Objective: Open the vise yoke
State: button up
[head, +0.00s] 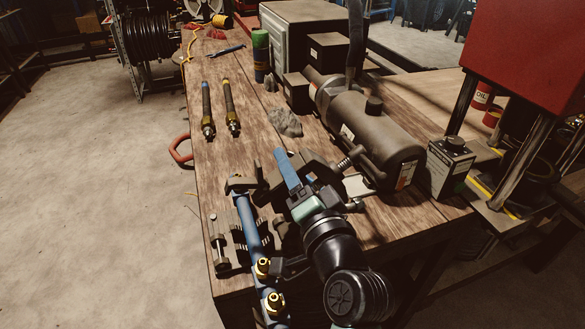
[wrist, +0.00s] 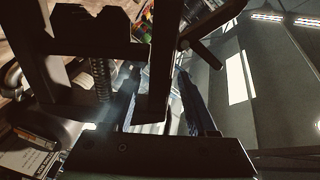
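The vise (head: 322,172) is a dark metal frame on the near part of the workbench, partly hidden by my arm. In the wrist view its yoke (wrist: 160,55) is a dark upright bar joined to a crosspiece with a notched jaw (wrist: 90,30); a coiled spring or screw (wrist: 102,78) stands at the left. My gripper (wrist: 158,88) has its two dark fingers apart, one on each side of the yoke bar. Light shows between the bar and the fingers, so it looks open, though contact is hard to judge. In the head view my gripper (head: 285,178) is at the vise.
A blue tube (head: 249,225) with brass fittings lies left of my arm. Two hoses (head: 229,105) lie farther back on the workbench (head: 205,170). A grey cylindrical machine (head: 375,130) stands close to the right, with a small box (head: 450,165) beside it. The bench's left-middle is mostly clear.

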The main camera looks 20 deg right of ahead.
jog(key=shift+s+f, duration=0.1)
jog(key=shift+s, duration=0.3)
jog(key=s+b, duration=0.2)
jog(key=s, duration=1)
